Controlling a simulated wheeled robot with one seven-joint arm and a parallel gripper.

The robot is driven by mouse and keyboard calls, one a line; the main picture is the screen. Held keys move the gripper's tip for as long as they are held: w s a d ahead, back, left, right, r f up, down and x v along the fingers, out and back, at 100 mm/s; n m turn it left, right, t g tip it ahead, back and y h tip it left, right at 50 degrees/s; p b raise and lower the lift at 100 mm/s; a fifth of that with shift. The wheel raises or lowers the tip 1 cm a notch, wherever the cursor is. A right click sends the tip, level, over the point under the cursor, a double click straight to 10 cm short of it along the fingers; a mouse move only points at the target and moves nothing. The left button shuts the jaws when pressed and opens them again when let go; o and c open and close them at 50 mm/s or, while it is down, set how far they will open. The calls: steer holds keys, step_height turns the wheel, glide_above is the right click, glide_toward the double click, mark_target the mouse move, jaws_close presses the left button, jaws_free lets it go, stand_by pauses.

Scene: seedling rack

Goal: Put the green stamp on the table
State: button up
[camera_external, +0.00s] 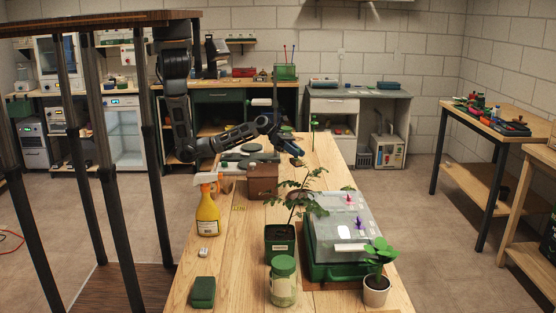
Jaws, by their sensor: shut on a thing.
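My gripper (290,150) is above the far half of the wooden table (222,262), pointing down and to the right. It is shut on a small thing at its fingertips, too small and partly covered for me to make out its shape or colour. I cannot pick out the green stamp with certainty. A dark green block (203,292) lies on the table at the near left, well apart from my gripper.
A yellow spray bottle (207,215), a brown box (262,181), a potted seedling (280,245), a green-lidded jar (283,282), a covered propagator tray (345,225) and a white-potted plant (376,289) stand on the table. The near left has bare wood.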

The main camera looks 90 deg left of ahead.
mark_target(294, 159)
step_height(294, 159, down, 10)
steer(key=shift+r+b, duration=0.15)
steer(key=shift+b, duration=0.7)
steer(key=o, duration=1.1)
steer(key=shift+c, duration=0.2)
steer(key=v, duration=0.3)
steer(key=shift+a+b, duration=0.1)
steer(key=shift+b, duration=0.2)
step_height(294, 159, up, 6)
steer(key=shift+f+p, duration=0.1)
steer(key=shift+p, duration=0.5)
steer(key=shift+o, duration=0.6)
steer(key=shift+r, duration=0.65)
